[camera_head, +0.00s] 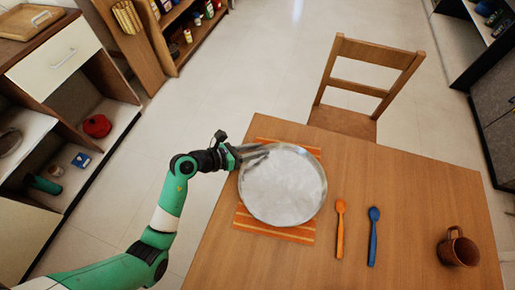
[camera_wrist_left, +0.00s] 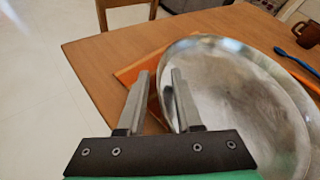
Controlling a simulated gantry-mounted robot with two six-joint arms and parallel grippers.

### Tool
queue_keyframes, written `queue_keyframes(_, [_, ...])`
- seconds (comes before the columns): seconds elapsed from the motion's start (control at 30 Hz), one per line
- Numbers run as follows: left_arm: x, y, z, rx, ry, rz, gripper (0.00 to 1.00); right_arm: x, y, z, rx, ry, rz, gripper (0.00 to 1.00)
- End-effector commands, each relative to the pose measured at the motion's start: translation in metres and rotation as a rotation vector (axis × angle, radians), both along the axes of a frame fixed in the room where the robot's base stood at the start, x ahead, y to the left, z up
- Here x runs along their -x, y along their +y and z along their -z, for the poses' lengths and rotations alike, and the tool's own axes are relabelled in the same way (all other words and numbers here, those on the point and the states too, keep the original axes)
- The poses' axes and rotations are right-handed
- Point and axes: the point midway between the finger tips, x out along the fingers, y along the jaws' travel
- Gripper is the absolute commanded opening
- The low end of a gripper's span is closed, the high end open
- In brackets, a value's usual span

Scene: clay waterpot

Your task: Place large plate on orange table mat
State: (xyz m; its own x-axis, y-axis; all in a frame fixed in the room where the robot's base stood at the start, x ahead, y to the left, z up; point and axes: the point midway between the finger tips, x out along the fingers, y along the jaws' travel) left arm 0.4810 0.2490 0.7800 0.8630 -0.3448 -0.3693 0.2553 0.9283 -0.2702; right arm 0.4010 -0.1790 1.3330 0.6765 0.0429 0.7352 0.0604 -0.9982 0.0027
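The large plate (camera_head: 284,188) is a round silvery metal disc. It lies on the orange striped table mat (camera_head: 272,234), covering its middle and reaching past its right side. In the left wrist view the plate (camera_wrist_left: 240,95) fills the right part, with a strip of the mat (camera_wrist_left: 135,70) beside it. My left gripper (camera_head: 264,152) is at the plate's upper-left rim. Its two fingers (camera_wrist_left: 160,75) stand apart, with the rim showing between them and a gap beside the left finger. My right gripper is in neither view.
An orange spoon (camera_head: 340,228) and a blue spoon (camera_head: 373,236) lie right of the plate. A brown mug (camera_head: 459,248) stands at the right of the wooden table (camera_head: 420,190). A chair (camera_head: 350,118) stands behind it. Shelves (camera_head: 60,130) are at the left.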

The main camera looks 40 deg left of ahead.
Motion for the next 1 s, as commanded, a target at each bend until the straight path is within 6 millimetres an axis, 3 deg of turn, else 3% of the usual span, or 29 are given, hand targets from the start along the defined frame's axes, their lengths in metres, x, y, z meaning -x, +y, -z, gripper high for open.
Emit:
queue_keyframes(0.37, [0.007,0.003,-0.008,0.000,0.000,-0.001,0.34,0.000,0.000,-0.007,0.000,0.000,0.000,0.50])
queue_keyframes(0.8, [0.090,0.037,-0.045,0.001,0.001,-0.006,0.34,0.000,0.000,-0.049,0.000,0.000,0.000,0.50])
queue_keyframes(1.0, [0.104,0.041,-0.048,0.000,0.000,0.000,0.34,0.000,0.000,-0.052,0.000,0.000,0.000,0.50])
